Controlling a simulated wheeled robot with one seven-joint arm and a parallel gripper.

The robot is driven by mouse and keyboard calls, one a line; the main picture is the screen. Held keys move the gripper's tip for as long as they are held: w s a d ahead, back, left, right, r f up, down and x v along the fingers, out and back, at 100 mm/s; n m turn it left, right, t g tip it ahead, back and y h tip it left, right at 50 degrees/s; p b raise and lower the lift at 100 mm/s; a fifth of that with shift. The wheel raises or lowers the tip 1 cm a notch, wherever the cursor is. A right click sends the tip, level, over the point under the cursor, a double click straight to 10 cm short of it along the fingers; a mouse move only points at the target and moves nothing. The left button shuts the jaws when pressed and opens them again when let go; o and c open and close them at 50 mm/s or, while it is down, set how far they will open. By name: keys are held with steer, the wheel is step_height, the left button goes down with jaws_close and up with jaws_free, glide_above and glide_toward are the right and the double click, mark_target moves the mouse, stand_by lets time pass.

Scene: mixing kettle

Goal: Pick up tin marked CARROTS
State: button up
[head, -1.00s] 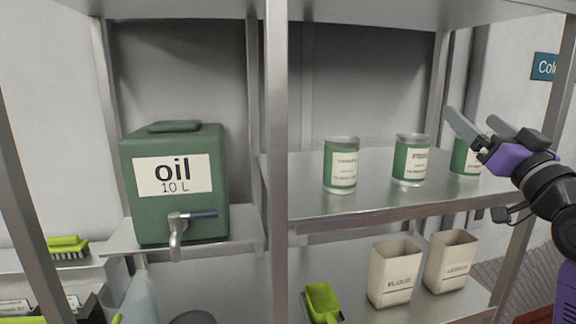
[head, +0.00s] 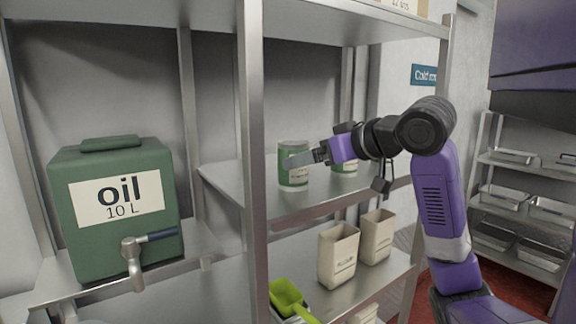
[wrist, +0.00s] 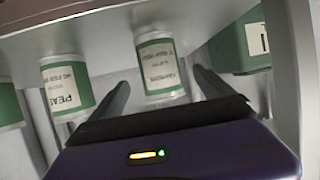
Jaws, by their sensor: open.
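A green tin with a white label (head: 292,178) stands on the upper shelf, the leftmost of the tins. My gripper (head: 306,158) is open in front of it, with a finger crossing the tin in the head view. In the wrist view, which is upside down, this tin (wrist: 160,68) lies between the two spread fingers (wrist: 160,88), with a gap on either side. Its label print is too small for me to read surely. A second tin (wrist: 66,88) reads PEAS; in the head view it is partly behind my gripper (head: 345,170). A third tin (wrist: 8,105) is cut off.
A metal post (head: 252,150) stands left of the tins. Beyond it is a green oil container (head: 115,215) with a tap. Two beige containers (head: 338,255) (head: 376,238) and a green scoop (head: 287,297) are on the shelf below.

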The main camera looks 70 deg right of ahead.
steer(key=p+x, duration=0.1)
steer(key=x, duration=0.5)
steer(key=shift+w+d+r+p, duration=0.15)
steer(key=shift+w+p, duration=0.1)
steer(key=shift+p, duration=0.15)
jaws_close()
